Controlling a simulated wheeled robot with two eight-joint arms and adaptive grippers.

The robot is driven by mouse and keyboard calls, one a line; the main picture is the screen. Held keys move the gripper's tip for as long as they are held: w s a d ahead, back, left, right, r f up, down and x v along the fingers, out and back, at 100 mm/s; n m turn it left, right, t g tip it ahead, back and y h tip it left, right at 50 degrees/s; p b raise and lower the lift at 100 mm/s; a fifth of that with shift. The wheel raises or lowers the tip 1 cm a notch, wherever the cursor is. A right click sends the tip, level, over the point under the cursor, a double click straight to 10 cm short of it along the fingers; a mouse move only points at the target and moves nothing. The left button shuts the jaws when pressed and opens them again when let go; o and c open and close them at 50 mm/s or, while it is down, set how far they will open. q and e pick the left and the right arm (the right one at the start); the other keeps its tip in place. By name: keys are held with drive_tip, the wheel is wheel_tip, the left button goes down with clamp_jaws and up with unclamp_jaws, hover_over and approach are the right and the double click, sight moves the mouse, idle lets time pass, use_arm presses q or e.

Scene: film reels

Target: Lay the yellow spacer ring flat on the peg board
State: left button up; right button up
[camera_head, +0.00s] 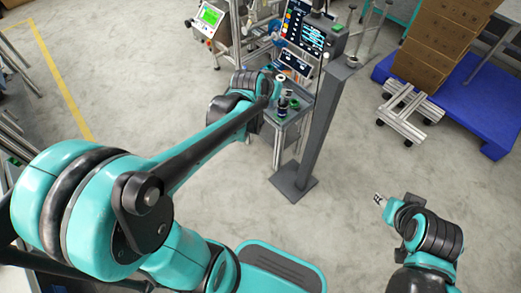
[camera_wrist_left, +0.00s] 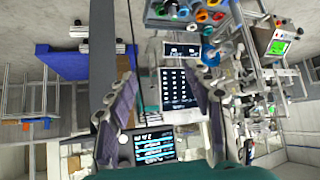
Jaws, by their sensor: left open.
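My left gripper (camera_head: 281,90) is above a small bench beside a grey post. In the left wrist view the left gripper (camera_wrist_left: 162,78) has its fingers wide apart, with nothing between them. My right gripper (camera_head: 378,198) is over bare floor at the right, far from the bench; its fingers are too small to read. I cannot pick out the yellow spacer ring or the peg board for certain. Several small coloured round pieces, including an orange one (camera_wrist_left: 201,16), sit at the top of the left wrist view, beyond the fingertips.
The small bench (camera_head: 272,117) bears dark and green items. A grey post (camera_head: 318,125) rises right of it, with screens (camera_head: 305,35) behind. A blue pallet (camera_head: 480,118) with brown boxes (camera_head: 437,45) stands at the right. Open floor lies between the post and my right arm.

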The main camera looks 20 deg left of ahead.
use_arm(q)
drive_tip(key=s+d+g, duration=0.1)
drive_tip(key=s+d, duration=0.1)
drive_tip(key=s, duration=0.9)
drive_tip(key=s+d+f+g, duration=0.1)
drive_tip(key=s+d, duration=0.1)
drive_tip(key=s, duration=0.9)
drive_tip(key=shift+d+f, duration=0.3)
drive_tip(key=shift+d, duration=0.05)
